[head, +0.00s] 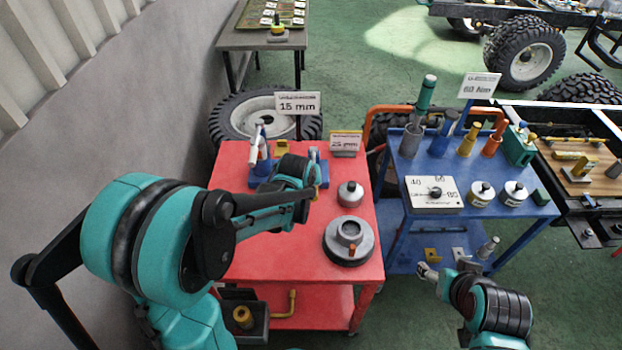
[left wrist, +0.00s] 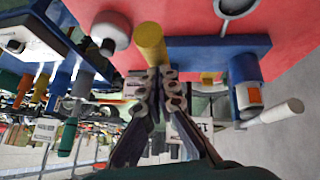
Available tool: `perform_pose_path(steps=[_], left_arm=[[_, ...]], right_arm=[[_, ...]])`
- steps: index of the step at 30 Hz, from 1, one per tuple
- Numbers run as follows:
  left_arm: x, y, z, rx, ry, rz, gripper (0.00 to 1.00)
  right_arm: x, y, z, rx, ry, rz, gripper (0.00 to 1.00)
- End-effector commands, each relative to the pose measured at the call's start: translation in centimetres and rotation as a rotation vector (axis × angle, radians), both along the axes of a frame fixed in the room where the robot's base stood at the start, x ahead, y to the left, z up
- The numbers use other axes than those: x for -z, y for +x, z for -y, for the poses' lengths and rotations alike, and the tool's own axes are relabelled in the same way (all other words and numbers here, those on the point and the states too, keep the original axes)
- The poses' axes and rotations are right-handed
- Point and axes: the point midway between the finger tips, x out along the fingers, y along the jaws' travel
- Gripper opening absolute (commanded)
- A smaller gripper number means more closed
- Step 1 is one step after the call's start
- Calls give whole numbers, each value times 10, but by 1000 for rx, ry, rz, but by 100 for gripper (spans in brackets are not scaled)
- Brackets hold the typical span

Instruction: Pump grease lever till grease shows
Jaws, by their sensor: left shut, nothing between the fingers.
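A blue pump-like unit stands on the red cart; its blue cylinder (head: 263,168) and pale lever handle (head: 254,141) show left of my left arm's end in the head view. The left wrist view shows its blue base (left wrist: 215,47), the blue cylinder with an orange label (left wrist: 245,85) and the pale handle (left wrist: 280,111). A yellow cylinder (left wrist: 150,42) is close by the tips of my left gripper (left wrist: 166,75), which is shut and empty, apart from the handle. In the head view my arm hides those fingers. I see no clear grease. My right gripper (head: 428,272) hangs by the blue cart; its finger gap is unclear.
The red cart top (head: 300,255) also holds a knobbed grey cylinder (head: 350,193) and a grey stepped disc (head: 348,240). Signs reading 15 mm (head: 298,103) and 25 mm (head: 346,143) stand behind. The blue cart (head: 450,225) at right carries several tools. A grey wall is at left.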

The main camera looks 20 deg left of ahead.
Motion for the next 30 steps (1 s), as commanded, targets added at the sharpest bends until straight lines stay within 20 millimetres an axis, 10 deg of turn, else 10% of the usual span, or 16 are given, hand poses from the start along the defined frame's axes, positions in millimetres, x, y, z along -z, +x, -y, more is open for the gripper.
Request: perform_pose_path(steps=[12,30], left_arm=[[68,-15,4,0,66,232,0],[87,-18,6,1,63,222,0]], right_arm=[[79,0,0,0,0,0,66],[95,0,0,0,0,0,66]])
